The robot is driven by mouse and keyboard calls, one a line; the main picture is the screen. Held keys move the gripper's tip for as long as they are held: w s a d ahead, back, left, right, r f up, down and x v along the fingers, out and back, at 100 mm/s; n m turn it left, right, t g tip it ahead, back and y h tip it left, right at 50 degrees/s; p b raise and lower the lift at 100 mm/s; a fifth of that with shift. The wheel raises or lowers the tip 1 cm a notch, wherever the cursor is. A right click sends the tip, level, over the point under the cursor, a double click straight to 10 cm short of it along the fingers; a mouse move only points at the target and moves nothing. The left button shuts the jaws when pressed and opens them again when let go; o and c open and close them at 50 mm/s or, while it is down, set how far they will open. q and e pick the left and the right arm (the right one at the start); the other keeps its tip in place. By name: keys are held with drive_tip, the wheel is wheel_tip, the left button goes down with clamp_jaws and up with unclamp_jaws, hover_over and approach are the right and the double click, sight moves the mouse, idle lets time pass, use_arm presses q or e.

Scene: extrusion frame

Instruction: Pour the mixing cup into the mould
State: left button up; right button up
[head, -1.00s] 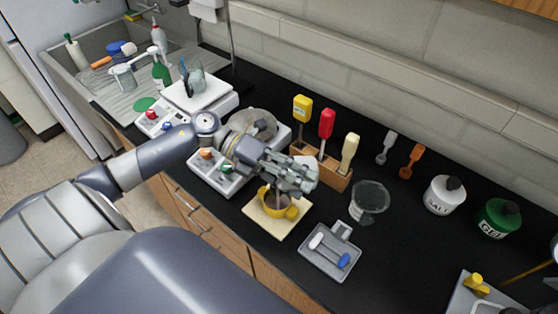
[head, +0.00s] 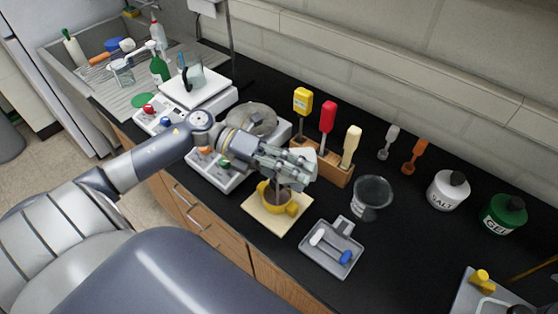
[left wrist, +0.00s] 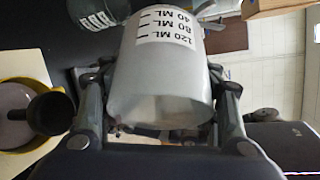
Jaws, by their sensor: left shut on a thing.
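My left gripper (head: 300,172) is shut on the mixing cup (left wrist: 160,85), a whitish translucent cup with a label marked in ML. The fingers sit on both sides of it in the left wrist view. In the head view, only a pale part of the cup (head: 303,156) shows behind the fingers. A yellow round vessel (head: 268,196), apparently the mould, stands on a cream board (head: 262,222) just below the gripper. The gripper partly covers it. In the left wrist view its yellow rim (left wrist: 40,148) shows at the left, apart from the cup. I cannot tell whether anything flows.
A grey tray (head: 318,262) with small white and blue-ended items lies in front. A clear beaker (head: 371,196) stands right of the gripper. A wooden rack (head: 335,174) with coloured tools is behind. Scales (head: 220,172) stand at the left. Black counter is free between beaker and jars.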

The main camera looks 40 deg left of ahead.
sight(283, 161)
use_arm(q)
drive_tip(key=shift+a+h+b, duration=0.1)
drive_tip(key=shift+h+b, duration=0.3)
drive_tip(key=shift+b, duration=0.25)
drive_tip(key=shift+s+a+m+t+h+b, duration=0.15)
drive_tip(key=shift+m+t+h+b, duration=0.2)
drive_tip(key=shift+b, duration=0.7)
drive_tip(key=m+h+b, duration=0.1)
drive_tip(key=b, duration=0.2)
drive_tip(key=a+h+b, duration=0.1)
drive_tip(key=h+b, duration=0.1)
drive_tip(key=b, duration=0.2)
drive_tip(key=s+r+m+h+b, duration=0.1)
drive_tip(key=b, duration=0.3)
drive_tip(key=shift+s+a+m+h, duration=0.1)
drive_tip(key=shift+a+m+h, duration=0.05)
drive_tip(key=shift+m+h, duration=0.2)
drive_tip(key=shift+r, duration=0.6)
drive_tip(key=shift+s+a+r+m+h+b, duration=0.15)
drive_tip(key=shift+r+m+h+b, duration=0.2)
drive_tip(key=shift+r, duration=0.3)
drive_tip(key=shift+s+a+r+m+h+b, duration=0.15)
drive_tip(key=shift+r+m+h+b, duration=0.2)
drive_tip(key=shift+r, duration=0.3)
drive_tip(key=shift+w, duration=0.1)
